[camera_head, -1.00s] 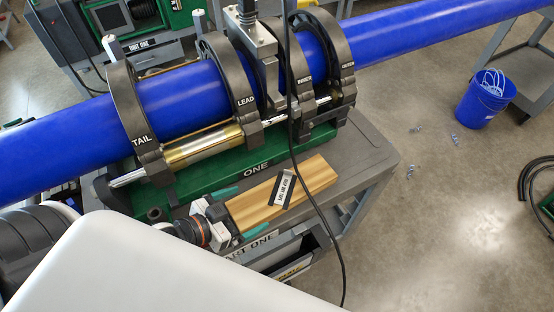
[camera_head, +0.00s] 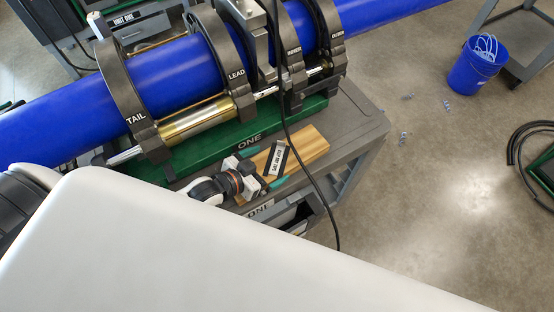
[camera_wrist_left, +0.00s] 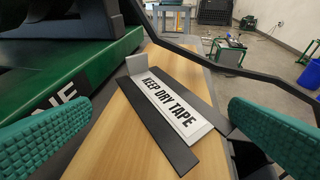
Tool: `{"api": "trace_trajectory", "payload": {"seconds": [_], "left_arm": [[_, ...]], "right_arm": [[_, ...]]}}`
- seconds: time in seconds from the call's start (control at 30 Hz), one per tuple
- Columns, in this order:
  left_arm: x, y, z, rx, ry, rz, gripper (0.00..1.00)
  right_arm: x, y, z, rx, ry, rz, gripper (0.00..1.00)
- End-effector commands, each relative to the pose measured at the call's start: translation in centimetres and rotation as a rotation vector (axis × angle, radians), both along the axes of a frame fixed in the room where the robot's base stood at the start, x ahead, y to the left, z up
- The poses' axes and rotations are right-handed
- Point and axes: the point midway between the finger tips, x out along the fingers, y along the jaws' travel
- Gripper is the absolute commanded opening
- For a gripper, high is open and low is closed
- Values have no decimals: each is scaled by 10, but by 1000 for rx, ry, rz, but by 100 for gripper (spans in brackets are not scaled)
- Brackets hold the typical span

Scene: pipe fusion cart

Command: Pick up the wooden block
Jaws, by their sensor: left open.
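The wooden block (camera_head: 309,146) lies on the grey cart top, in front of the green base marked ONE. A dark plate with a white label reading KEEP DRY TAPE (camera_head: 277,160) lies on it. My left gripper (camera_head: 266,168) is open at the block's near end, its teal fingers toward the block's two long sides. In the left wrist view the block (camera_wrist_left: 120,141) runs away between the spread green finger pads, with the label (camera_wrist_left: 177,104) on top. I cannot tell whether the pads touch the block. My right gripper is not in view.
A blue pipe (camera_head: 180,75) sits in black clamps above the green base (camera_head: 210,147). A black cable (camera_head: 309,175) hangs down past the block's right side. A blue bucket (camera_head: 475,70) stands on the floor at the right. A white part of my own body covers the lower left.

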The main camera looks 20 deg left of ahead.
Motion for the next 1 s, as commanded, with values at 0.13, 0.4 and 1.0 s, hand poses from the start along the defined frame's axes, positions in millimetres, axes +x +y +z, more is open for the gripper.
{"api": "trace_trajectory", "payload": {"seconds": [0.13,0.4,1.0], "left_arm": [[14,-7,-6,-1,-1,-1,100],[16,-9,-8,-1,0,-2,100],[16,-9,-6,-3,-3,-1,38]], "right_arm": [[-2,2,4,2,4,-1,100],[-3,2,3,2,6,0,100],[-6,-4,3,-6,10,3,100]]}}
